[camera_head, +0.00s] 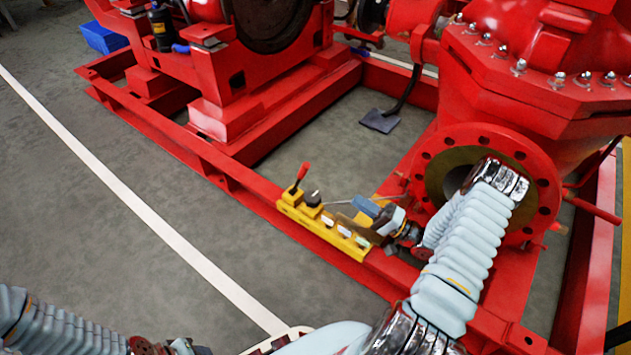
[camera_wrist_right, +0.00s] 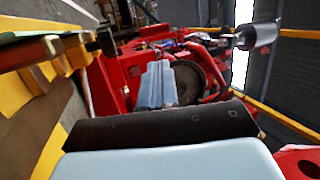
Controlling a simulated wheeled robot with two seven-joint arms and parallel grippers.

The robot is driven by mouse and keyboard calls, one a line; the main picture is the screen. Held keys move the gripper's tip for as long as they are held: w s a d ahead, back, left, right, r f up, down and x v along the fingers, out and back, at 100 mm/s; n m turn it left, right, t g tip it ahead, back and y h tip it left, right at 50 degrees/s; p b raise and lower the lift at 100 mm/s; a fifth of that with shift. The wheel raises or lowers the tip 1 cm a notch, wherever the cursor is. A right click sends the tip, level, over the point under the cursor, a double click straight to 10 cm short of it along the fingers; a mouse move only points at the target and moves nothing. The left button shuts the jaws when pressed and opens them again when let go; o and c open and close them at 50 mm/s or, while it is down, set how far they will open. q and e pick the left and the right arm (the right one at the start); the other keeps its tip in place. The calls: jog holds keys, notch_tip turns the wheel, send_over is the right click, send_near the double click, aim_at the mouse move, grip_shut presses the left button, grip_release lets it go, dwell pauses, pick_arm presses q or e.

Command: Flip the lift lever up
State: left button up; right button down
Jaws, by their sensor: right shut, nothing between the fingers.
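A yellow control bar (camera_head: 325,229) is fixed along the red frame's edge. A red lever (camera_head: 299,178) stands up at its left end, leaning slightly right, with a black knob (camera_head: 313,198) beside it. A thin grey rod (camera_head: 340,203) lies low behind the bar, partly hidden by my gripper. I cannot tell for sure which is the lift lever. My right gripper (camera_head: 357,213) is shut and empty over the bar's right part, right of the red lever. The yellow bar (camera_wrist_right: 38,27) fills the wrist view's upper left. My left gripper (camera_head: 168,346) is partly visible at the bottom edge.
The large red pump flange (camera_head: 472,140) stands close behind my right arm. Red frame rails (camera_head: 240,183) border the bar, and the red engine base (camera_head: 232,115) stands at the back left. Open grey floor (camera_head: 90,220) with a white line lies to the left.

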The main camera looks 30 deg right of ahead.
jog(key=shift+a, duration=0.1)
jog(key=b+x, duration=0.1)
jog(key=x, duration=1.3)
jog(key=shift+r, duration=0.15)
jog(key=shift+w+a+r+g+p, duration=0.2)
jog(key=shift+w+r+g+p, duration=0.15)
jog(key=shift+p, duration=0.45)
jog(key=w+g+p, duration=0.1)
jog(key=w+a+r+g+h+p, duration=0.1)
jog(key=p, duration=0.1)
jog(key=w+r+m+g+h+p, duration=0.1)
jog(key=w, duration=0.1)
jog(key=shift+a+r, duration=0.2)
jog(key=shift+a, duration=0.15)
jog(key=w+a+g+h, duration=0.1)
jog(key=w+g, duration=0.1)
jog(key=w, duration=0.2)
jog(key=w+a+f+m+g+h+p, duration=0.1)
jog(key=w+a+g+h, duration=0.1)
jog(key=w+g, duration=0.1)
jog(key=shift+w+a+f+h, duration=0.3)
jog(key=shift+w+a, duration=0.05)
jog(key=shift+w, duration=0.5)
jog(key=shift+a+g, duration=0.1)
jog(key=shift+g, duration=0.15)
